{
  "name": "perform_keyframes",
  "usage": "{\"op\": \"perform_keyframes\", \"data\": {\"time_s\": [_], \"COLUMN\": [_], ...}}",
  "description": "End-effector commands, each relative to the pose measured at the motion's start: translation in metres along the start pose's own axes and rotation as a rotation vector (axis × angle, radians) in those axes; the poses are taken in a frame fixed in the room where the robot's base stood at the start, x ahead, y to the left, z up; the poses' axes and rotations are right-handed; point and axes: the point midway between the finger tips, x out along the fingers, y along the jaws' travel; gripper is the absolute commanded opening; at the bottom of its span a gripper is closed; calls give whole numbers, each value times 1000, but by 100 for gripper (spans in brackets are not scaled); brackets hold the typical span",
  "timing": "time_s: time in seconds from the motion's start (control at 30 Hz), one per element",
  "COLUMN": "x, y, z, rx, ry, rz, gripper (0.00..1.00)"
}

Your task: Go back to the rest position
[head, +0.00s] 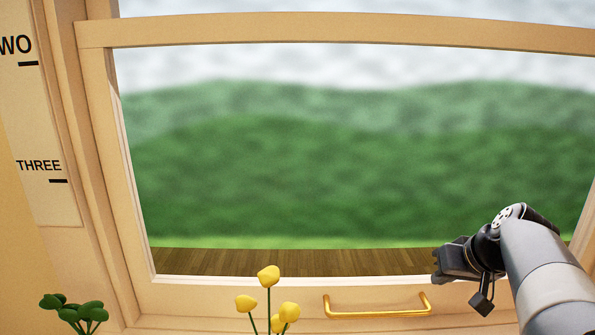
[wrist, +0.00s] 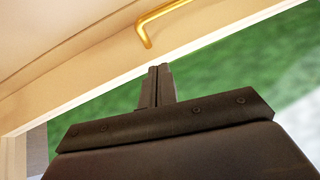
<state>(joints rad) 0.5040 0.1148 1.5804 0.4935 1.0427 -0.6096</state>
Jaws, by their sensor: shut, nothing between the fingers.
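My gripper (head: 437,268) is at the lower right in the head view, in front of the lower right part of a window. In the wrist view my gripper (wrist: 158,70) shows its two fingers pressed together, with nothing between them. A gold bar handle (head: 378,311) is fixed on the window's bottom rail, below and to the left of my gripper in the head view. The handle also shows in the wrist view (wrist: 147,32), beyond the fingertips. My gripper is not around the handle.
The wooden window frame (head: 95,130) surrounds a view of green hills. Yellow flowers (head: 268,276) stand at the bottom middle, and a green plant (head: 75,312) at the bottom left. A wall panel (head: 40,130) with lettering is at the left. A brown wooden strip (head: 290,262) shows inside the frame.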

Motion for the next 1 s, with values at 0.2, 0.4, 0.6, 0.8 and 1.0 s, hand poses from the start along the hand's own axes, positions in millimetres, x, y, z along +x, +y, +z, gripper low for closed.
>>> {"op": "perform_keyframes", "data": {"time_s": [0.2, 0.4, 0.6, 0.8, 1.0], "x": [-29, -50, -71, -92, -113], "y": [-7, -12, -17, -22, -27], "z": [-19, -33, -47, -61, -75], "rx": [0, 0, 0, 0, 0], "ry": [1, 1, 1, 1, 1], "rz": [0, 0, 1, 1, 1], "gripper": [0, 0, 0, 0, 0]}}
